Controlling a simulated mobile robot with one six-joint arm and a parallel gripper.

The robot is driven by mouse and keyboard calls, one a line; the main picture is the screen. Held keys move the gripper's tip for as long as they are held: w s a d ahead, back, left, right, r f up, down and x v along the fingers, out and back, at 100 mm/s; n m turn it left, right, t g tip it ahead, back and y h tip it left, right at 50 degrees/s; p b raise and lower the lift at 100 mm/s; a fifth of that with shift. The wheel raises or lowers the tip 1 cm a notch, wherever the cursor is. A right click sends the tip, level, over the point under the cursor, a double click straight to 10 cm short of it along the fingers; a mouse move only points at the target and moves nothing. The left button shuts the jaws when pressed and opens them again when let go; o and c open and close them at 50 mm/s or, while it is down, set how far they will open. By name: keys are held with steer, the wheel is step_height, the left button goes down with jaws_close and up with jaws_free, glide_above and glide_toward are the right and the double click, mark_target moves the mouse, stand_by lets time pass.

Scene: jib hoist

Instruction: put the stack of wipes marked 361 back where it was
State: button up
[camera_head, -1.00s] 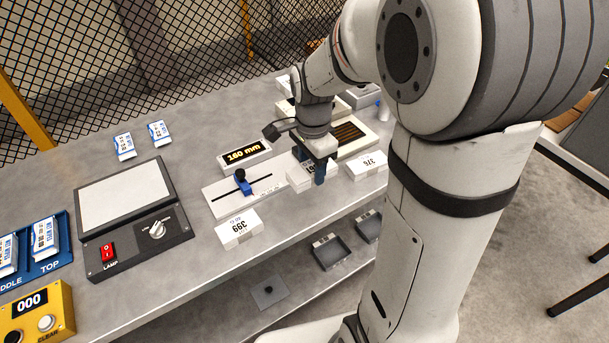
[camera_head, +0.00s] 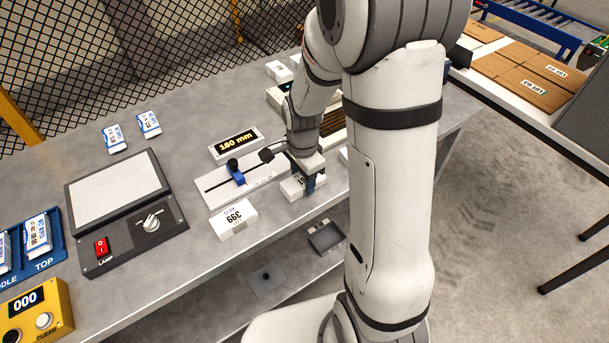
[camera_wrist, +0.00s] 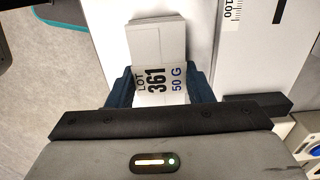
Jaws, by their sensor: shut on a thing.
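The stack of wipes marked 361 (camera_wrist: 157,40) is a white block labelled "LOT 361 50 G" in the wrist view. My gripper (camera_wrist: 160,88) is shut on it, with a dark finger on each side. In the head view, my gripper (camera_head: 303,184) is at the right end of the white measuring board, near the bench's front edge. The white stack (camera_head: 291,189) shows there beside the fingers, partly hidden by them. I cannot tell whether it touches the surface below.
A white stack marked 399 (camera_head: 233,218) lies left of my gripper. The measuring board (camera_head: 212,189) carries a blue slider (camera_head: 236,174), with a "180 mm" display (camera_head: 235,143) behind. A lamp panel (camera_head: 115,195) stands further left. My arm hides part of the bench's right side.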

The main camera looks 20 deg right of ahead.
mark_target(303, 179)
steer(key=shift+f, duration=0.1)
steer(key=o, duration=1.1)
step_height(303, 179, up, 11)
steer(key=s+r+n+t, duration=0.1)
steer(key=s+r+n, duration=0.1)
steer(key=s+n, duration=0.2)
steer(key=s+r+n+t, duration=0.1)
steer(key=s+r+n, duration=0.1)
steer(key=s+n, duration=0.3)
steer(key=s+r+n+t, duration=0.1)
steer(key=s+r+n, duration=0.1)
steer(key=s+n, duration=0.3)
steer(key=shift+d+r, duration=0.25)
steer(key=shift+r, duration=0.15)
